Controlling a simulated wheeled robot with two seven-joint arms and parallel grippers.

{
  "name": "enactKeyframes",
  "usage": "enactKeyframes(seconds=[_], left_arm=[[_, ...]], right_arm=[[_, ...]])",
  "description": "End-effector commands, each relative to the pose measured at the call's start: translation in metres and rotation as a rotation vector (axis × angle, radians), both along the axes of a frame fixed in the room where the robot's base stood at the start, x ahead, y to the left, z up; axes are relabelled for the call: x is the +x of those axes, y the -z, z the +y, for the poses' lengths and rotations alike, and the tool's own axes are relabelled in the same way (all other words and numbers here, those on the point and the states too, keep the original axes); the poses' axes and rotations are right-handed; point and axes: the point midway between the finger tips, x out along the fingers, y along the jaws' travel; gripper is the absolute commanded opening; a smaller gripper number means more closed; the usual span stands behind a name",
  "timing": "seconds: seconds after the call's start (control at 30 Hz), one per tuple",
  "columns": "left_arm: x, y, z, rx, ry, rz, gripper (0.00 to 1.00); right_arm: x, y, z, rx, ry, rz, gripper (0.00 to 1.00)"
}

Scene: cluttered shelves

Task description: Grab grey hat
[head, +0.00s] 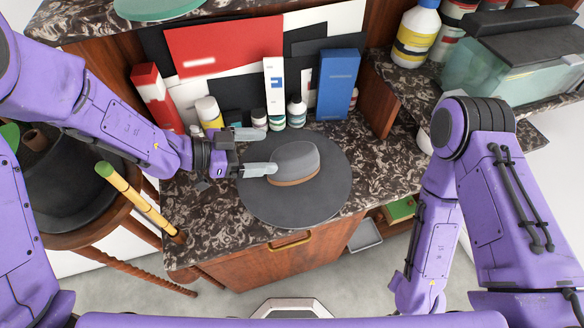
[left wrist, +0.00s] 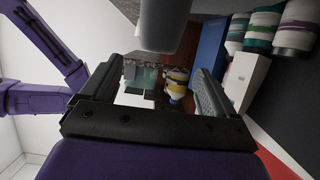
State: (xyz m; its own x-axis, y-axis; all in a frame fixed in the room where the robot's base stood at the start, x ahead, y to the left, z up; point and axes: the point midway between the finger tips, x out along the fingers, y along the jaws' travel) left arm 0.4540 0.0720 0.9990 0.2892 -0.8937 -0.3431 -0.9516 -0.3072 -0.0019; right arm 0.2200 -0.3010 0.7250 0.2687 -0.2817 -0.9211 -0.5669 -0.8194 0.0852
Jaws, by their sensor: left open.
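The grey hat (head: 296,162) has a wide dark brim and a brown band and lies crown up on the marble-patterned counter. My left gripper (head: 257,151) is open and empty at the hat's left side. In the head view its nearer finger overlaps the left of the crown, and its farther finger is over the brim's back left edge. I cannot tell whether either touches. In the left wrist view my left gripper (left wrist: 152,92) shows both fingers apart; a grey shape at the top may be the hat. My right gripper is out of view.
Bottles, a white box (head: 274,88), a blue box (head: 338,84) and a red box (head: 156,97) stand behind the hat. A glass tank (head: 500,68) is at the right. A stool (head: 108,218) stands left of the counter (head: 225,228), whose front left is clear.

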Motion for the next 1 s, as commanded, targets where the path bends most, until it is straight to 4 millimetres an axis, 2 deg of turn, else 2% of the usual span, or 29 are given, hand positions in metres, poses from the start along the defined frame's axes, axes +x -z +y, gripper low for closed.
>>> enactKeyframes(seconds=[0.03, 0.27, 0.5, 0.77, 0.87, 1.0], left_arm=[[0.002, 0.01, -0.009, 0.0, 0.003, 0.0, 0.89], [0.011, 0.019, -0.036, 0.0, 0.001, 0.001, 0.89], [0.023, 0.032, -0.073, 0.001, 0.001, 0.002, 0.89], [0.024, 0.03, -0.077, -0.002, -0.003, 0.004, 0.89], [0.024, 0.03, -0.077, -0.002, -0.003, 0.004, 0.6], [0.024, 0.03, -0.077, -0.002, -0.002, 0.004, 0.14]], right_arm=[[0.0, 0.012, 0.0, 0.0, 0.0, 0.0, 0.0], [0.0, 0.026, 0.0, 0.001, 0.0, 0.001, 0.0], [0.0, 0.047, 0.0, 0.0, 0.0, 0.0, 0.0], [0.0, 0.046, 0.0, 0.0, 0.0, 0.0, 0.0], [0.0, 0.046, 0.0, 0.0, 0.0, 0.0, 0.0], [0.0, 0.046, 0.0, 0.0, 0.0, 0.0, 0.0]])
